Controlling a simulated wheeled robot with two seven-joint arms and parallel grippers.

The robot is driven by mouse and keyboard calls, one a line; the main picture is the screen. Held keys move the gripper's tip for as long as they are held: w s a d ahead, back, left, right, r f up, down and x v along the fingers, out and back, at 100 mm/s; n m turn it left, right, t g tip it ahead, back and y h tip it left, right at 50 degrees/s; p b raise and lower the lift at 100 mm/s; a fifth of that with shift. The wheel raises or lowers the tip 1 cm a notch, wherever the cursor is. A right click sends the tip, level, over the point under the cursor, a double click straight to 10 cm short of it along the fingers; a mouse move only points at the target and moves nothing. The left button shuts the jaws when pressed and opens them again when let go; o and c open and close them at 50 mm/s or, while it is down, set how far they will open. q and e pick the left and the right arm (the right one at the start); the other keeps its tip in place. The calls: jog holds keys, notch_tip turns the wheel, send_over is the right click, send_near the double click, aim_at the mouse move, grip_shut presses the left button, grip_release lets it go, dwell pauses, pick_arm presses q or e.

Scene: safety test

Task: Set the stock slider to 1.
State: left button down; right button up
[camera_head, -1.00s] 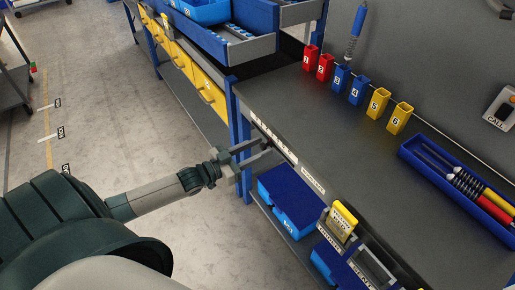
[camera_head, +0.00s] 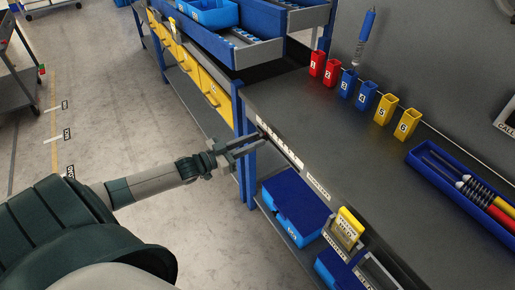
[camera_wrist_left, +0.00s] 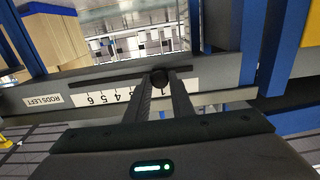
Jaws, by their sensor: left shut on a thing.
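The stock slider's black knob (camera_wrist_left: 159,77) sits in a dark slot on the bench's front edge, between the fingers of my left gripper (camera_wrist_left: 161,82). The gripper is shut on the knob. The white number scale (camera_wrist_left: 110,98) appears upside down in the wrist view, with 6, 5 and 4 readable left of the fingers. The knob stands near the low-number end. In the head view the left gripper (camera_head: 260,141) reaches the scale's left end. My right gripper is not in view.
The dark workbench top (camera_head: 310,120) carries numbered red, blue and yellow bins (camera_head: 363,96) and a blue tool tray (camera_head: 455,182). Below the edge are a blue box (camera_head: 294,211) and a yellow tag (camera_head: 346,228). A blue post (camera_head: 246,150) stands close beside the gripper.

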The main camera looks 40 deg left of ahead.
pick_arm(q)
jog(key=c, duration=1.6)
grip_release()
jog(key=shift+o, duration=0.2)
jog(key=v, duration=1.7)
jog(key=shift+s, duration=0.2)
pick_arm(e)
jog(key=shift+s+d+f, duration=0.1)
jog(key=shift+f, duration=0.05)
pick_arm(q)
jog(key=shift+a, duration=0.1)
